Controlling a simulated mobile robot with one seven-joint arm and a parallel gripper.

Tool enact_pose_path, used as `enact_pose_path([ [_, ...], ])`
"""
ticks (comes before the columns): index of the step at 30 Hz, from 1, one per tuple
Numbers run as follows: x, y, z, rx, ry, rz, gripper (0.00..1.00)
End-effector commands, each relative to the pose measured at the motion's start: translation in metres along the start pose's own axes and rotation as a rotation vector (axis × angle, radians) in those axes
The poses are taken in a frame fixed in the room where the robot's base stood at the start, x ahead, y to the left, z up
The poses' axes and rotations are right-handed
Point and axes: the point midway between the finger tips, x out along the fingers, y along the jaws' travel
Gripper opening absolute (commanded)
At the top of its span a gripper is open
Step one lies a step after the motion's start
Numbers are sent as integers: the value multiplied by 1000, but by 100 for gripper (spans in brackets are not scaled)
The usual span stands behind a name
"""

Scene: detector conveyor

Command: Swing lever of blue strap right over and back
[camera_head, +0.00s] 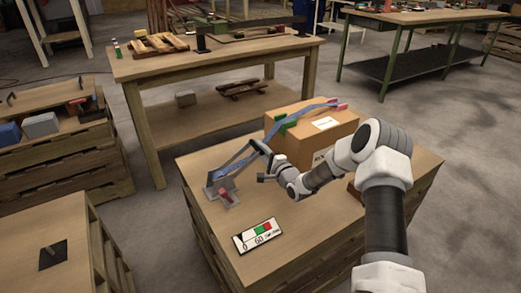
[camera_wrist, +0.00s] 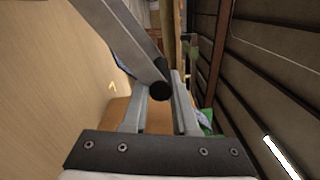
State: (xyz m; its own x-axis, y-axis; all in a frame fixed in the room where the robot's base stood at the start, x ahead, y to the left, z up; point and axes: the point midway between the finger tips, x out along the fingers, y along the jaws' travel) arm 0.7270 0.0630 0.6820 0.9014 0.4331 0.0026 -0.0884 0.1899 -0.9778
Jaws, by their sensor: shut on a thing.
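A cardboard box (camera_head: 325,136) stands on a wooden crate table, with a blue strap (camera_head: 297,116) over its top and green corner guards (camera_head: 283,123). The strap slopes down left to a grey ratchet fixture with a small red part (camera_head: 224,194) on the table. My gripper (camera_head: 264,157) is left of the box, above the table. In the wrist view, a grey lever bar (camera_wrist: 122,38) with a black round end reaches down to my gripper (camera_wrist: 161,93), which is shut on the lever near that end.
A gauge board (camera_head: 258,235) with green and red fields lies at the front of the crate table (camera_head: 300,240). My arm reaches across the table's right side. Another workbench (camera_head: 215,64) stands behind. Crates with blocks stand at the left.

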Motion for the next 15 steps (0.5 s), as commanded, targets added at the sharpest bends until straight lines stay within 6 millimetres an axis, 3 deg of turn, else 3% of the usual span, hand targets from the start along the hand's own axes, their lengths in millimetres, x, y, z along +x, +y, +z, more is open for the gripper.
enact_pose_path([
  [3,0,6,5,5,-9,11,0],
  [4,0,6,5,5,-9,12,31],
  [8,0,5,5,4,-8,10,54],
  [15,0,3,2,2,-4,5,57],
])
